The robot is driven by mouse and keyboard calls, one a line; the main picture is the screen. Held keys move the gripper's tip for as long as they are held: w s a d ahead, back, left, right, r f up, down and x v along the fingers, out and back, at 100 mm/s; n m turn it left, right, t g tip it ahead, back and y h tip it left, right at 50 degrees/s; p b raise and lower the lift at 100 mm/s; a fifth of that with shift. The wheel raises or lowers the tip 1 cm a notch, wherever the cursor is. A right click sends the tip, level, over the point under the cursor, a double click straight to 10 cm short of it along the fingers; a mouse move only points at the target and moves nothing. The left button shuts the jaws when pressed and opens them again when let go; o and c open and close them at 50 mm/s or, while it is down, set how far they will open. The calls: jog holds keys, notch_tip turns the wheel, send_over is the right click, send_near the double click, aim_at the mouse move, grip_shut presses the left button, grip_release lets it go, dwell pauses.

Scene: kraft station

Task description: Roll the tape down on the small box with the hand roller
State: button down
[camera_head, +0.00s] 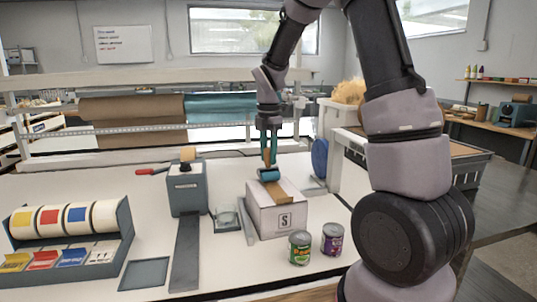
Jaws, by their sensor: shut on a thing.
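The small box (277,219) is a white carton marked with an S, standing closed on the white bench right of centre. A strip of brown tape (285,189) runs along its top. My gripper (269,158) points down over the box and is shut on the hand roller. The hand roller (269,174) has a blue-teal cylinder at the top of the box, at the far part of the tape. It looks to be on or just above the tape; I cannot tell which. The gripper fingers partly hide the roller's handle.
Two cans (300,247) stand close in front of the box. A grey tape dispenser (187,190) and a small glass dish (227,220) are to its left. A rack of label rolls (68,235) is at far left. A blue disc-like thing (319,158) stands behind right.

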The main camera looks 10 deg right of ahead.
jog(key=shift+f, duration=0.45)
jog(key=shift+s, duration=0.15)
dwell(0.4)
jog(key=shift+s+d, duration=0.15)
jog(key=shift+s, duration=1.9)
jog(key=shift+s+d+f, duration=0.1)
jog(key=shift+s, duration=1.15)
jog(key=shift+s+d+r, duration=0.1)
jog(key=shift+s+r, duration=0.05)
jog(key=shift+s, duration=0.85)
jog(key=shift+s+d+r, duration=0.1)
jog(key=shift+s, duration=0.9)
jog(key=shift+s, duration=0.1)
jog(key=shift+s+f, duration=0.2)
jog(key=shift+s, duration=0.75)
jog(key=shift+r, duration=0.1)
